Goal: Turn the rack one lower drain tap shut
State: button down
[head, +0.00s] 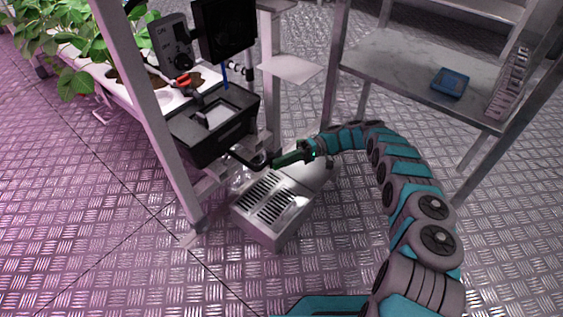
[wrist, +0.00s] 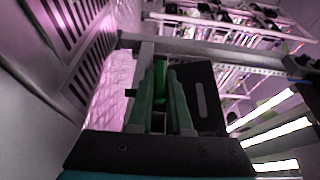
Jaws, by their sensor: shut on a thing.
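The lower drain tap shows in the wrist view as a bright green lever (wrist: 160,78) between my two finger pads. My gripper (wrist: 160,105) is shut on this lever. In the head view my gripper (head: 284,160) reaches left to the end of a short black drain pipe (head: 250,164) below the rack's black tank (head: 213,125). The fingers hide most of the tap there. I cannot tell how far the lever is turned.
A grey metal box with slotted vents (head: 275,208) stands on the floor just below my gripper. A rack post (head: 150,110) rises to the left. A metal shelf (head: 400,72) with a blue tray (head: 450,83) stands right. The front-left floor is clear.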

dwell(0.8)
jog(key=c, duration=0.8)
grip_release()
jog(key=shift+c, duration=0.2)
